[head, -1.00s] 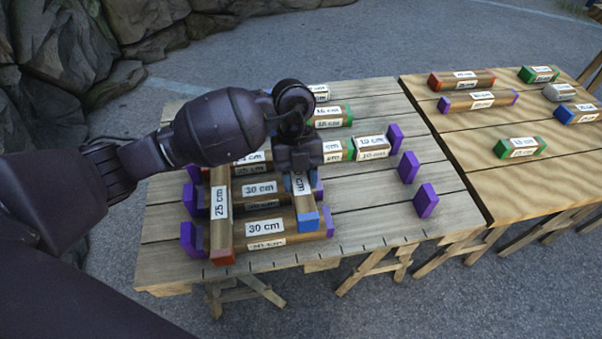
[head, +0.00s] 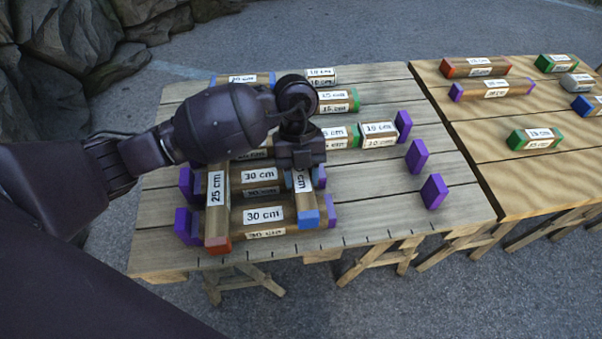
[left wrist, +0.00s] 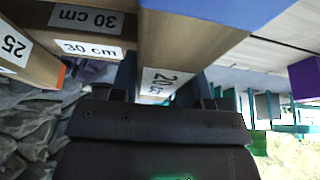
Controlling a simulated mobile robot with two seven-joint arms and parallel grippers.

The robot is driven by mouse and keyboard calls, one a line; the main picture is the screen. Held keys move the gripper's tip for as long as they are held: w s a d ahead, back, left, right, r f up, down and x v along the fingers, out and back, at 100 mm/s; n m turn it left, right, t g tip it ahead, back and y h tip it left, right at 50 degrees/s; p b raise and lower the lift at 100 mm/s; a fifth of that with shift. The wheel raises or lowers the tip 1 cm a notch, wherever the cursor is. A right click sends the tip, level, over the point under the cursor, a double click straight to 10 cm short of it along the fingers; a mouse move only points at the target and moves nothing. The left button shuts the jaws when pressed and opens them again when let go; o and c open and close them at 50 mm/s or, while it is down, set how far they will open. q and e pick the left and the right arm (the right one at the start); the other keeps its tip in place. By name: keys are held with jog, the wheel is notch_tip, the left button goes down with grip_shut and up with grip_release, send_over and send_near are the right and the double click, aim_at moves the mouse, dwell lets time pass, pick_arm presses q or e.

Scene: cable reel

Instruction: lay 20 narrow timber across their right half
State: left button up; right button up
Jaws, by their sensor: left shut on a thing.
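My left gripper (head: 297,160) is shut on the narrow 20 cm timber (head: 305,196), which has a blue near end. The timber points toward the near table edge, over the right part of two 30 cm timbers (head: 283,223). I cannot tell whether it touches them. In the left wrist view the gripper (left wrist: 165,80) holds the timber (left wrist: 180,45) between its fingers. A 25 cm timber (head: 217,215) with a red-orange end lies across the left part of the same 30 cm timbers. My gripper and arm hide the far end of the held timber. My right gripper is not in view.
Purple blocks (head: 433,191) stand on the grey table (head: 370,220), right of the timbers. Other green-ended timbers (head: 338,101) lie farther back. A second table (head: 520,190) on the right holds several loose timbers. Rocks (head: 60,50) are at the back left.

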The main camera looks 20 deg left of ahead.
pick_arm(q)
jog(key=shift+f, duration=0.35)
dwell(0.3)
jog(key=o, duration=1.1)
jog(key=p+v, duration=0.1)
jog(key=v, duration=0.3)
jog(key=shift+w+r, duration=0.1)
jog(key=p+v, duration=0.1)
jog(key=v, duration=0.4)
jog(key=shift+a+r+p, duration=0.1)
jog(key=shift+p, duration=0.25)
jog(key=shift+w+a+r, duration=0.15)
jog(key=shift+w+r, duration=0.05)
jog(key=shift+r, duration=0.35)
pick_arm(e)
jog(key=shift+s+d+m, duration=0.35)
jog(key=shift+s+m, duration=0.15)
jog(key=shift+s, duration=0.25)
pick_arm(q)
jog(key=shift+f, duration=0.1)
